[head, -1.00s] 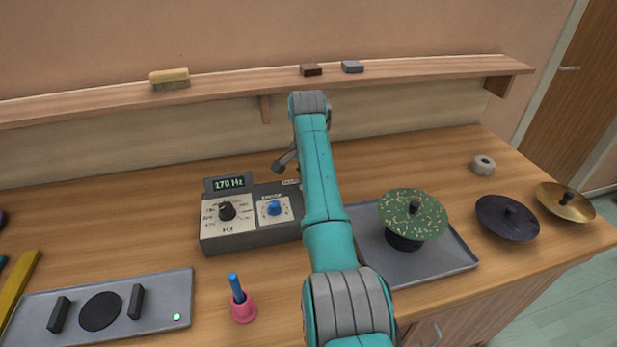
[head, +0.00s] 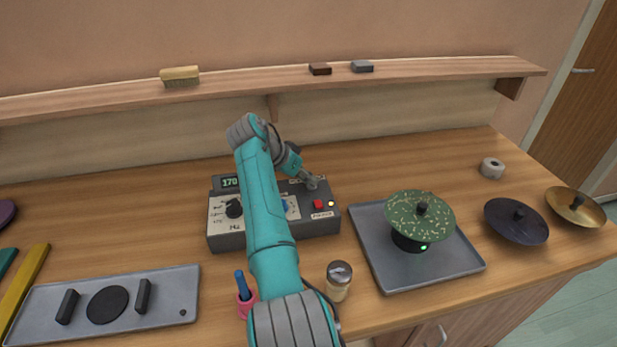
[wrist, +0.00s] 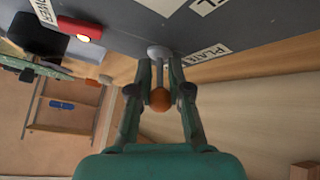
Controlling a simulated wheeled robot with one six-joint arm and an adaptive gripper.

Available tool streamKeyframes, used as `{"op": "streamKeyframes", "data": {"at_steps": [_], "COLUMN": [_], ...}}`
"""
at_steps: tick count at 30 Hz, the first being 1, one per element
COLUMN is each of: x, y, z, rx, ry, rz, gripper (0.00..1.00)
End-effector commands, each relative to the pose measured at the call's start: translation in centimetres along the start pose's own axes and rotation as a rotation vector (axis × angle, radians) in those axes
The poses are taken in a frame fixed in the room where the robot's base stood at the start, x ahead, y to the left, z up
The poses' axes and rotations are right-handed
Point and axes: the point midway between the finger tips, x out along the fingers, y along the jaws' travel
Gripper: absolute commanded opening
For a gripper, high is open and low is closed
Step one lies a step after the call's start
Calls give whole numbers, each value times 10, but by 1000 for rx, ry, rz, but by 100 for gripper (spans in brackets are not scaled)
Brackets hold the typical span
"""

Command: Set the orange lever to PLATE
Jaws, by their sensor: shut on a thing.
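The orange lever (wrist: 160,99) has an orange knob on a grey stem in the wrist view. Its round pivot sits on the face of the grey control box (head: 225,243). My gripper (wrist: 162,78) is shut on the lever, one finger on each side of it. The PLATE label (wrist: 208,51) is beside the lever, partly behind the right finger. In the head view my gripper (head: 311,182) is at the box's back right, and the lever cannot be made out there. A green light (head: 423,247) glows on the stand under the speckled green plate (head: 420,212).
My arm crosses in front of the box, hiding part of its dials. A red button (head: 318,204) is on its right. A shaker jar (head: 340,281) and a pink cup (head: 246,304) stand in front. The left tray (head: 185,280) has its light dark. Dark (head: 517,222) and brass (head: 575,207) discs lie right.

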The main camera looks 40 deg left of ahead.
Motion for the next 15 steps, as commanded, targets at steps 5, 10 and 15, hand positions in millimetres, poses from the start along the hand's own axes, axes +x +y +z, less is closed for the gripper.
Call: {"op": "streamKeyframes", "data": {"at_steps": [5, 10, 15], "x": [0, 0, 0], "y": [0, -1, -1], "z": [0, 0, 0], "rx": [-2, -2, -2], "ry": [11, 11, 11], "rz": [6, 6, 5], "gripper": [0, 0, 28]}}
